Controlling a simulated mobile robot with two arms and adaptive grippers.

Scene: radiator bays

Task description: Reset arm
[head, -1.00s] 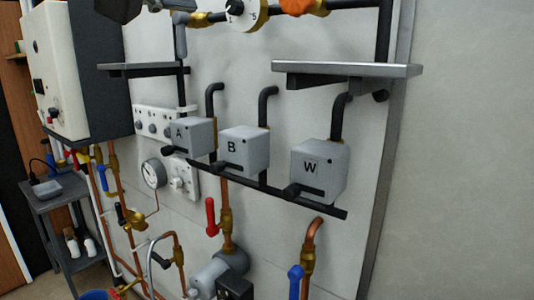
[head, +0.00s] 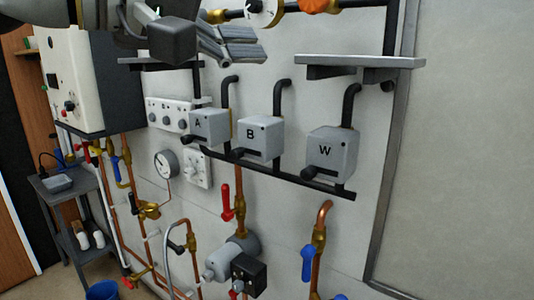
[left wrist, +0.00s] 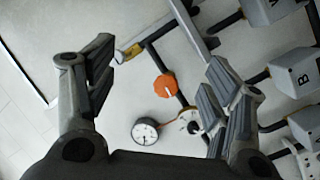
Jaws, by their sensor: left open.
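My left gripper (head: 245,46) is in the upper left of the head view, in front of the wall panel and left of the right-hand shelf. Its ribbed grey fingers point right. In the left wrist view my left gripper (left wrist: 160,60) is spread wide, with nothing between its fingers. The panel lies beyond them, with an orange knob (left wrist: 165,86) and a round gauge (left wrist: 145,131) visible through the gap. My left arm covers part of the upper left of the head view. My right gripper is not in view.
Grey boxes marked A (head: 209,127), B (head: 258,138) and W (head: 332,153) sit on a black rail. A shelf (head: 360,62) juts out above them. Red (head: 226,202) and blue (head: 308,262) valve levers are below. A cart (head: 62,205) stands left.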

